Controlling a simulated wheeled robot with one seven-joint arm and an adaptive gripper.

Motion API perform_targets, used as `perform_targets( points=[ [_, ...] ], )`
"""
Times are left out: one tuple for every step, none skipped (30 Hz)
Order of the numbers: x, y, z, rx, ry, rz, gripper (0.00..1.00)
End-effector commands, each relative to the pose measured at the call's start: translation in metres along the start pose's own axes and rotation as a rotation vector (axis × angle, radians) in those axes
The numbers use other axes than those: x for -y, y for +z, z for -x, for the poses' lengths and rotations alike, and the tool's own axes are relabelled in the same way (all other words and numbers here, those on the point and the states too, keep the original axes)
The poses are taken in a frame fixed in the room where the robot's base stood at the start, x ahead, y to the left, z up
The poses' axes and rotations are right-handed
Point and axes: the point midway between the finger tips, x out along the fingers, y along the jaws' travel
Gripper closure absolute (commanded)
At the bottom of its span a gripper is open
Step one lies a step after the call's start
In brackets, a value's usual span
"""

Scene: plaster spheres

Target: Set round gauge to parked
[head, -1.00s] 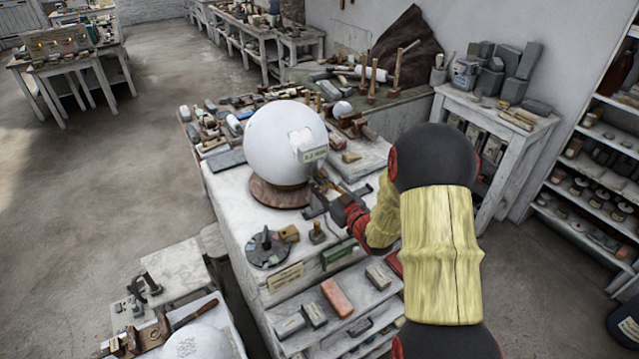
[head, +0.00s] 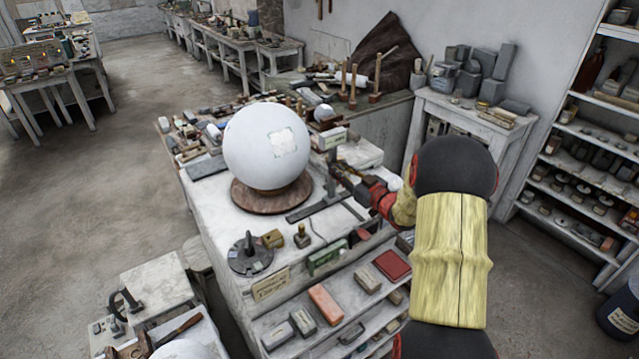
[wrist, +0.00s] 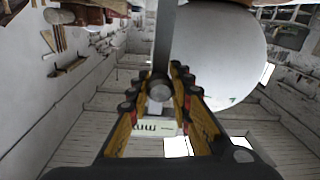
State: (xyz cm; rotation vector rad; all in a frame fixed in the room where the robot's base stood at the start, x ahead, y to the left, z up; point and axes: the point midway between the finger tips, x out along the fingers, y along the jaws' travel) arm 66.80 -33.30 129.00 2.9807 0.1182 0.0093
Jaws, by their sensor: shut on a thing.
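The round gauge (head: 328,138) appears to be an upright with a pale label plate, standing right of the big white sphere (head: 262,145). A flat metal rail (head: 318,208) lies on the bench below it. My gripper (head: 346,177) is at the gauge's post and is shut on it. In the wrist view, the fingers (wrist: 158,86) close around a round grey knob, with a grey bar (wrist: 165,35) running up from it. The label shows beyond the fingers (wrist: 148,124), and the sphere (wrist: 218,55) is close on the right. The gauge's lower joint is partly hidden by the gripper.
The sphere sits on a round wooden base (head: 262,194). A dark disc with an upright handle (head: 250,253) and small wooden blocks stand at the bench's front. Open shelves with bricks (head: 326,304) lie below. Tools (head: 190,140) crowd the back of the bench.

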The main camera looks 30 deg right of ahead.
Motion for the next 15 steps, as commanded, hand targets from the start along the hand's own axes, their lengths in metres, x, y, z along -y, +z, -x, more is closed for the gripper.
perform_targets(
  points=[
    [-0.013,0.005,0.001,0.0,0.002,0.003,1.0],
    [-0.02,0.005,0.001,0.0,0.002,0.002,1.0],
    [-0.028,0.007,0.002,0.0,0.002,0.002,1.0],
    [-0.033,0.008,0.002,0.001,0.001,0.002,1.0],
    [-0.038,0.008,0.002,0.001,0.001,0.001,1.0],
    [-0.045,0.008,0.002,0.0,0.001,0.001,1.0],
    [-0.049,0.009,0.003,0.001,0.0,0.002,1.0],
    [-0.052,0.009,0.003,0.001,0.0,0.002,1.0],
    [-0.056,0.01,0.003,0.0,0.0,0.001,1.0],
    [-0.058,0.01,0.003,0.001,0.0,0.0,1.0],
    [-0.06,0.01,0.003,0.001,-0.001,0.0,1.0],
    [-0.062,0.011,0.003,0.001,-0.001,0.0,1.0],
    [-0.064,0.011,0.003,0.001,-0.001,0.001,1.0],
    [-0.065,0.011,0.003,0.001,-0.001,0.001,1.0],
    [-0.066,0.01,0.003,0.001,-0.001,0.001,1.0]
  ],
)
